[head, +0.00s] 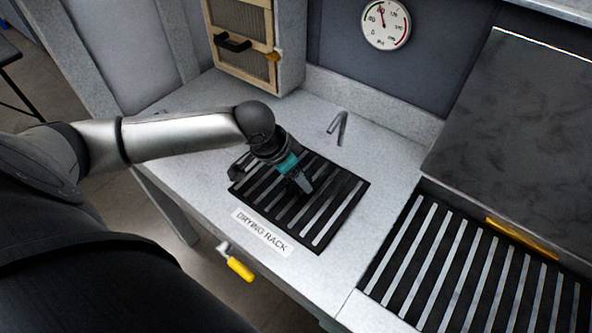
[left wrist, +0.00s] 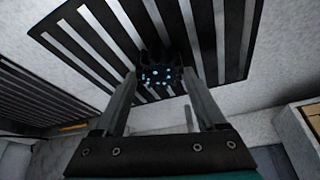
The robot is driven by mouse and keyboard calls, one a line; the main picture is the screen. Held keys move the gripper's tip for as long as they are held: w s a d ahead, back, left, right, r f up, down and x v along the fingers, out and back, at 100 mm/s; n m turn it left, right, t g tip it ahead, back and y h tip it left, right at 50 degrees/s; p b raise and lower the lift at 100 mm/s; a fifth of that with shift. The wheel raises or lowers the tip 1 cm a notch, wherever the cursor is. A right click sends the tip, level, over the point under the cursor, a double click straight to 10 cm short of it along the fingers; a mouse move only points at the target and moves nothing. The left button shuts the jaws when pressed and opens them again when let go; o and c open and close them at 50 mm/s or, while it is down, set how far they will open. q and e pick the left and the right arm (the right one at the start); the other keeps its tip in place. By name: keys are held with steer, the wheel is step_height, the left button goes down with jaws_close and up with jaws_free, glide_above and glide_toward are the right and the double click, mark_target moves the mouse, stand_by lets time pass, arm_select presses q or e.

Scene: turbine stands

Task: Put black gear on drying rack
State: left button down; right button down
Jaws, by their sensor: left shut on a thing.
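The drying rack (head: 330,222) is a black panel with light slats set in the grey counter, with a "DRYING RACK" label (head: 262,232) at its front edge. My left gripper (head: 304,186) is over the middle of the rack. In the left wrist view my left gripper (left wrist: 162,82) is shut on the black gear (left wrist: 160,75), a dark piece with several pale bluish spots between the fingertips. The rack (left wrist: 100,25) lies behind it there. I cannot tell whether the gear touches the slats. In the head view the gear is hidden or too dark to make out.
A second slatted panel (head: 470,270) with a yellow bar (head: 522,238) lies at the right under a dark raised panel (head: 520,130). A bent grey metal piece (head: 338,126) stands behind the rack. A wood-framed cabinet (head: 243,45) stands at the back left. A gauge (head: 386,23) hangs on the wall.

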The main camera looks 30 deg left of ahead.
arm_select(q)
steer(key=shift+f, duration=0.35)
stand_by(0.4)
jaws_free()
steer(key=shift+f, duration=0.1)
steer(key=p+v, duration=0.7)
steer(key=p, duration=0.2)
steer(key=shift+p, duration=0.3)
stand_by(0.3)
stand_by(0.5)
